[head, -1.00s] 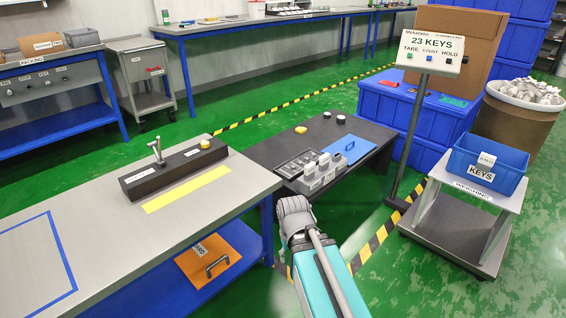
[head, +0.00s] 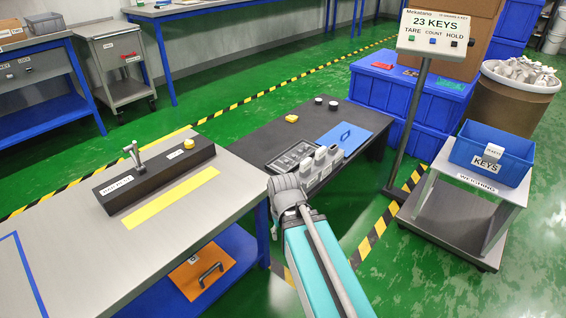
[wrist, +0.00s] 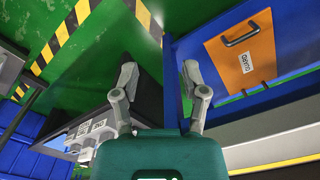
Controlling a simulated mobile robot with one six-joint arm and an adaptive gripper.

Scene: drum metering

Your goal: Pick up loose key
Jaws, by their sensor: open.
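I cannot make out a loose key in either view. My gripper (wrist: 158,75) is open in the wrist view, with nothing between its fingers. In the head view my arm reaches toward the gap between the grey bench and the dark low table, and its fingers are hidden there. A blue bin labelled KEYS (head: 467,164) stands on the weighing stand (head: 451,217) at the right, with a small white labelled block at its front. The display (head: 434,32) above reads 23 KEYS.
The dark table (head: 255,134) holds grey labelled blocks (head: 318,165), a blue clipboard-like plate (head: 345,138) and a yellow piece (head: 291,118). The grey bench (head: 90,245) carries a black lever fixture (head: 155,174). An orange panel (head: 196,272) with a handle lies below the bench top.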

